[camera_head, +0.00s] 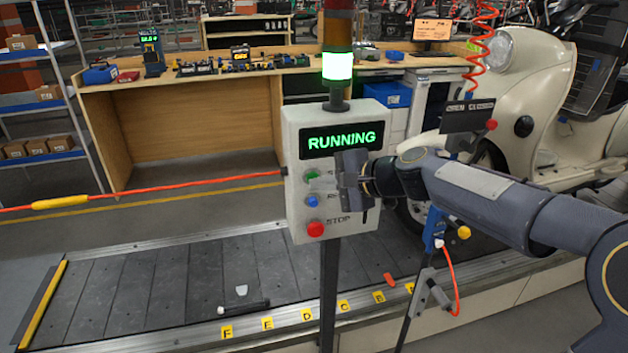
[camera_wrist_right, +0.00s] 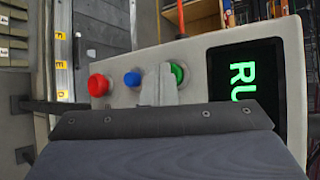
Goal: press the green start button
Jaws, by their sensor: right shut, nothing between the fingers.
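The control box (camera_head: 296,131) stands on a post, and its screen (camera_head: 340,141) reads RUNNING in green. The green start button (camera_head: 311,175) is the top one of the column; a blue button (camera_head: 312,201) and a red STOP button (camera_head: 316,229) sit below it. My right gripper (camera_head: 347,180) is shut and empty in front of the panel, just right of the green button. In the right wrist view the shut fingers (camera_wrist_right: 158,84) partly overlap the green button (camera_wrist_right: 178,72); I cannot tell whether they touch it. My left gripper is not in view.
A lit green stack light (camera_head: 337,66) tops the box. The slat conveyor (camera_head: 185,275) runs behind the post, with a cream scooter (camera_head: 525,90) at right. An orange cord (camera_head: 160,188) reaches the box from the left. A wooden workbench (camera_head: 180,125) stands behind.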

